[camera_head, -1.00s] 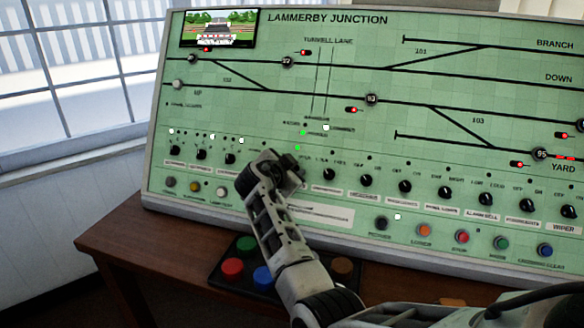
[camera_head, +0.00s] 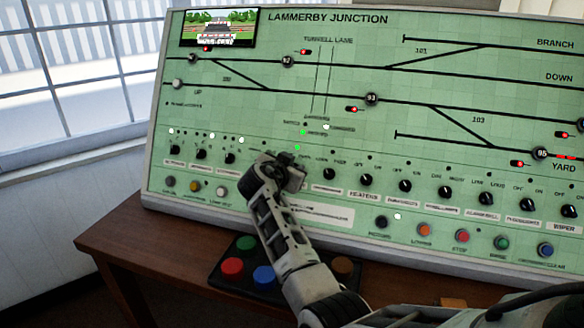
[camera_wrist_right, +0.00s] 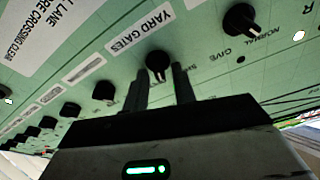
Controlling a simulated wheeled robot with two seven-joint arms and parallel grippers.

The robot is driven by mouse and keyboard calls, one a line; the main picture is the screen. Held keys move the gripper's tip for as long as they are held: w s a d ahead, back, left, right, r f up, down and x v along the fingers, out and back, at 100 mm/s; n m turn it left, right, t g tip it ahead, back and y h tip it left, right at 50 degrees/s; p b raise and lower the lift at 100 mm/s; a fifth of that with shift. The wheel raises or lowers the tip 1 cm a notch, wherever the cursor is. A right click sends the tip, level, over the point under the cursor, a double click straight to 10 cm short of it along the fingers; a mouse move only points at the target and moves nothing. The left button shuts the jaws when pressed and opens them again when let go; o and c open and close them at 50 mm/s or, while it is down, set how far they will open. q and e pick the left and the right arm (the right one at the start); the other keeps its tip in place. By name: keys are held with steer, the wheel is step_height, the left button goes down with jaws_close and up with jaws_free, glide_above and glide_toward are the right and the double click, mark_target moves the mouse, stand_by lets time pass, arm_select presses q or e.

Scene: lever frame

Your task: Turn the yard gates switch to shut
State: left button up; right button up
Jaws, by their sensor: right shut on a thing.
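The yard gates switch is a round black knob (camera_wrist_right: 157,63) with a pale pointer mark, under a white "YARD GATES" label (camera_wrist_right: 140,30) in the right wrist view. My right gripper (camera_wrist_right: 161,82) is shut on this knob, one finger on each side. Lettering beside the right finger is partly covered, so I cannot tell which position the pointer is at. My left gripper is not in view.
Several other black knobs (camera_head: 365,180) stand close by in the same row. Coloured push buttons (camera_head: 424,230) run along the panel's lower edge. A black box with coloured buttons (camera_head: 232,268) sits on the desk below my right arm. A small screen (camera_head: 218,28) is at the top left.

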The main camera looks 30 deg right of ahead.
steer(key=n, duration=0.3)
steer(key=shift+t+p, duration=0.3)
steer(key=shift+p, duration=0.1)
steer(key=shift+n+y+p, duration=0.3)
steer(key=shift+n+p, duration=0.15)
steer(key=shift+n, duration=0.65)
steer(key=n+p, duration=0.2)
steer(key=n, duration=0.2)
steer(key=shift+w+a+t+y+p, duration=0.1)
steer(key=shift+a+t+y+p, duration=0.05)
steer(key=shift+t+y+p, duration=0.2)
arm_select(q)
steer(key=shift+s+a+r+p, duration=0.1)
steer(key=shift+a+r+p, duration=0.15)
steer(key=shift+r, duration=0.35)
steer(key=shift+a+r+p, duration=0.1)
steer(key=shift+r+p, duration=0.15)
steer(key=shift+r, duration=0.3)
arm_select(e)
steer(key=shift+f+n+t+y, duration=0.1)
steer(key=shift+n+t+y, duration=0.15)
steer(key=shift+n, duration=0.85)
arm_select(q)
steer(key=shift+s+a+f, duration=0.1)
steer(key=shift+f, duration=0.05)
arm_select(e)
steer(key=shift+f, duration=0.1)
